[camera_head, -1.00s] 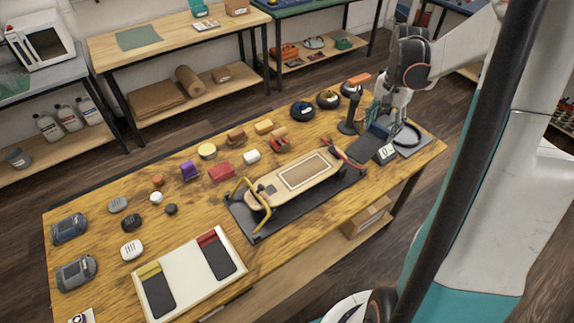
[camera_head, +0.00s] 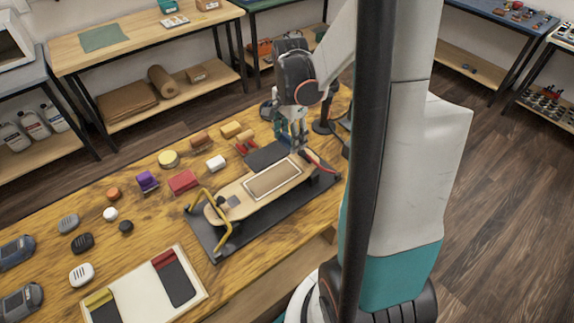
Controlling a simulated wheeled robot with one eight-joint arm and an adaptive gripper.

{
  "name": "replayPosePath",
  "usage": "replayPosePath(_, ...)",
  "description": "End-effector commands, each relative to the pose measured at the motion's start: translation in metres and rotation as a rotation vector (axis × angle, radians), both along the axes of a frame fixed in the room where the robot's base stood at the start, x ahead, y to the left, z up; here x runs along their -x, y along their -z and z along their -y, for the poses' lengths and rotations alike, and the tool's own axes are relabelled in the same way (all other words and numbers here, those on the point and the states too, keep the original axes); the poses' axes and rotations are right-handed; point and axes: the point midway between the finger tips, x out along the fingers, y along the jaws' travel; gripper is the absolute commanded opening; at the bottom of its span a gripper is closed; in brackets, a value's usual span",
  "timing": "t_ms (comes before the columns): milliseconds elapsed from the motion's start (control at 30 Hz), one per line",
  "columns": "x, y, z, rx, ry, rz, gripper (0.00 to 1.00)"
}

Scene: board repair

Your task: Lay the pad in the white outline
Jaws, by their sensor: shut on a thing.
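The pad (camera_head: 265,154) is a dark grey flat sheet. My gripper (camera_head: 291,143) is shut on it near its right end. The pad appears just behind the wooden deck (camera_head: 234,202); its height above the table is hard to tell. The white outline (camera_head: 296,165) is a rectangle on the deck's top, around a brown area. It lies below and to the right of the pad in the picture, and the pad does not cover it. The fingertips are small and partly merge with the pad.
The deck lies on a dark mat (camera_head: 204,239) with a yellow clamp (camera_head: 224,237) at its left end and a red-handled tool (camera_head: 322,163) at its right. Several small blocks stand behind it. A white tray (camera_head: 134,292) is at front left. My arm hides the table's right end.

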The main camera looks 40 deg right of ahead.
Motion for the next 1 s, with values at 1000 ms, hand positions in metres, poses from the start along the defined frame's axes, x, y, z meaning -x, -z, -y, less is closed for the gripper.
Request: replayPosePath(1000, 0.0, 0.106, 0.0, 0.0, -0.001, 0.0, 0.36)
